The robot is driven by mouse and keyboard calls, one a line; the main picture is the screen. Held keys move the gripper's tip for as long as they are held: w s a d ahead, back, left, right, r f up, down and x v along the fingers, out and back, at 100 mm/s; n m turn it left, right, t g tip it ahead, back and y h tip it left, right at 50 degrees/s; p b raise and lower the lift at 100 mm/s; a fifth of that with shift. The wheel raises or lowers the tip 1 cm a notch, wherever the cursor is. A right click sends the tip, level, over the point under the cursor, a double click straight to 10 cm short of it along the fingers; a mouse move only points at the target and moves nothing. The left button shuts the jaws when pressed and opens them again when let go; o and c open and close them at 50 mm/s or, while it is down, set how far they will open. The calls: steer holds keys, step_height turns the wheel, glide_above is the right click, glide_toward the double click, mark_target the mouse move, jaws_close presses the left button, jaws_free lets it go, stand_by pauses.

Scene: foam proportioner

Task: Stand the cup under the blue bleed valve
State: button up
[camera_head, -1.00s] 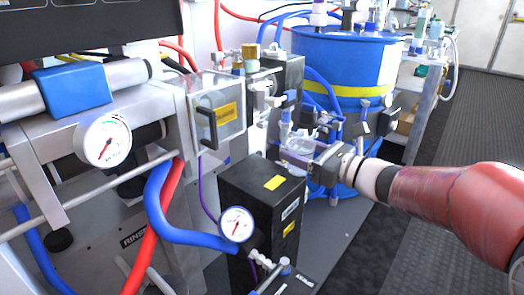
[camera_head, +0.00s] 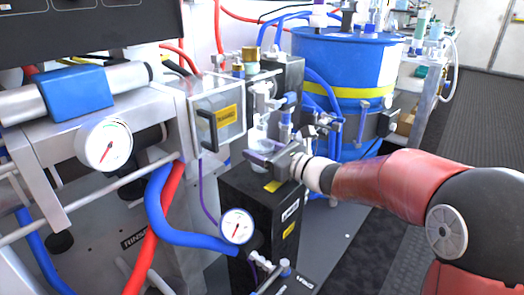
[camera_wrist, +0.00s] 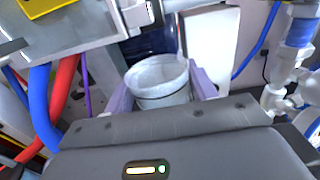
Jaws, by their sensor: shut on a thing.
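A translucent whitish cup (camera_wrist: 160,85) is upright between the purple finger pads of my gripper (camera_wrist: 162,92) in the wrist view. In the head view the cup (camera_head: 259,137) shows small above the gripper (camera_head: 263,157), over the top of a black box. My gripper is shut on the cup. A valve with a blue body (camera_head: 286,115) hangs on the pipework just right of the cup in the head view. A blue-banded fitting (camera_wrist: 300,32), probably the same valve, stands to the right in the wrist view. I cannot tell the exact gap between cup and box.
The black box (camera_head: 232,190) with yellow labels stands below, with a gauge (camera_head: 237,226) on its front. A clear-fronted cabinet (camera_head: 217,118) is close on the left. Pale taps (camera_head: 262,88) are above the cup. A blue drum (camera_head: 345,65) stands behind.

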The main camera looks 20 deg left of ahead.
steer(key=shift+f, duration=0.15)
steer(key=o, duration=1)
steer(key=shift+c, duration=0.2)
